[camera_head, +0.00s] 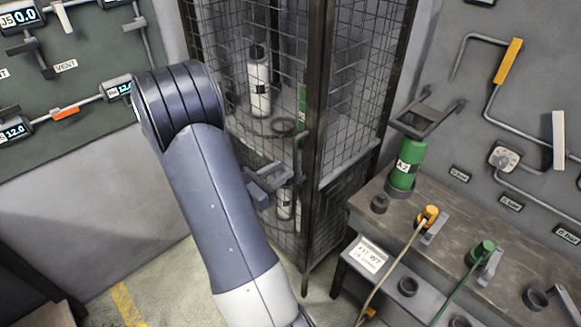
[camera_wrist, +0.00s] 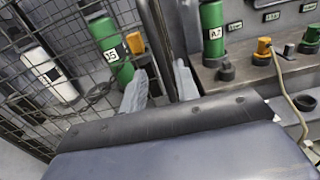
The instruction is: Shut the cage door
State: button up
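The wire-mesh cage (camera_head: 318,120) stands in the middle of the head view with dark upright posts. Its mesh also fills the left of the wrist view (camera_wrist: 30,100). I cannot tell which mesh panel is the door or how far it stands open. My gripper (camera_head: 272,183) is in front of the mesh, left of the near corner post. In the wrist view its two grey fingers (camera_wrist: 160,88) are apart, with a dark post beyond the gap. No held thing shows between them. Part of the cage is hidden behind my arm.
A white cylinder (camera_head: 259,82) and a green cylinder (camera_wrist: 110,50) stand inside the cage. Right of it is a bench (camera_head: 455,215) with a green cylinder (camera_head: 407,163) and hose connectors (camera_head: 428,216). A panel with pipes (camera_head: 75,105) is at left. Floor shows at lower left.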

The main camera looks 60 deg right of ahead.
aim_at(294, 163)
jog(key=shift+v, duration=1.9)
jog(key=shift+s+d, duration=0.1)
jog(key=shift+d, duration=0.05)
jog(key=p+x, duration=0.2)
jog(key=x, duration=0.8)
jog(key=shift+d, duration=0.2)
jog(key=shift+a, duration=0.2)
